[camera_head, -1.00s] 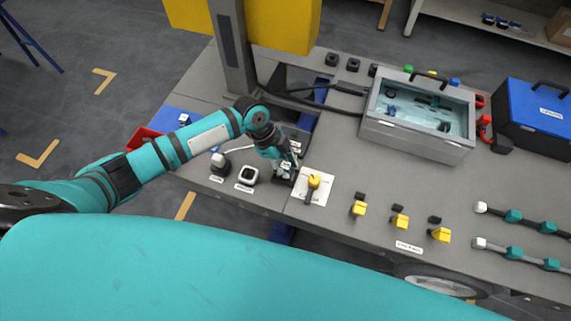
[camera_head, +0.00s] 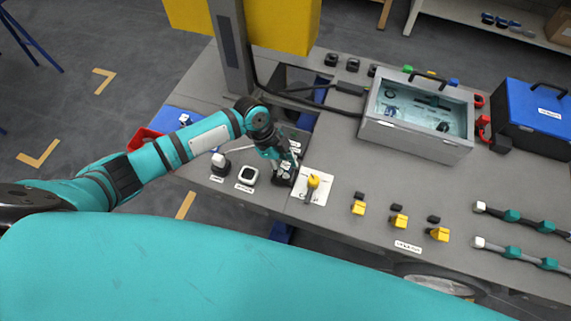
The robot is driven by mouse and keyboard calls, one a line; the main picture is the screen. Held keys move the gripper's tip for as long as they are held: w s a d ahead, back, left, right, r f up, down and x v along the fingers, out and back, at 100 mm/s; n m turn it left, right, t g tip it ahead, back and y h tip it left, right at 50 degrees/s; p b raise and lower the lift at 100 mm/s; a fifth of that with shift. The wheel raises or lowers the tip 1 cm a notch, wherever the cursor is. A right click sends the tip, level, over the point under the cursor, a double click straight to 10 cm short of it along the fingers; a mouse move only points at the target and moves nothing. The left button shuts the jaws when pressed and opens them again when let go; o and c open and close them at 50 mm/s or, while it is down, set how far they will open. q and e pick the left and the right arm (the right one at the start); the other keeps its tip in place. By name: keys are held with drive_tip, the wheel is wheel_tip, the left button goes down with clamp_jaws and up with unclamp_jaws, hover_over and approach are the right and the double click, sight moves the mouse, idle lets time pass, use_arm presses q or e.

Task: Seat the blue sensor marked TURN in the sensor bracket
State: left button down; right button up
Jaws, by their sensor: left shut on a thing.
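My left gripper (camera_head: 286,172) points down over a small dark holder (camera_head: 281,183) near the front edge of the bench. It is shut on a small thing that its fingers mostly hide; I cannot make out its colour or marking. The dark holder may be the sensor bracket, but its shape is partly covered. I cannot tell whether the held thing touches it or sits in it. A small blue and white piece (camera_head: 185,119) lies on a blue surface to the left; its marking is too small to read. My right gripper is not in view.
A yellow-topped part (camera_head: 313,182) stands on a white sheet right beside the holder. A white-topped square part (camera_head: 248,176) and a dark part with a pale top (camera_head: 220,161) stand to the left. Several yellow parts are to the right. A clear-lidded case (camera_head: 418,125) stands behind.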

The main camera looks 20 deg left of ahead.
use_arm(q)
drive_tip(key=shift+f, duration=0.15)
drive_tip(key=shift+f+b, duration=0.75)
drive_tip(key=shift+f, duration=0.15)
drive_tip(key=c, duration=1)
unclamp_jaws()
drive_tip(key=v, duration=1.2)
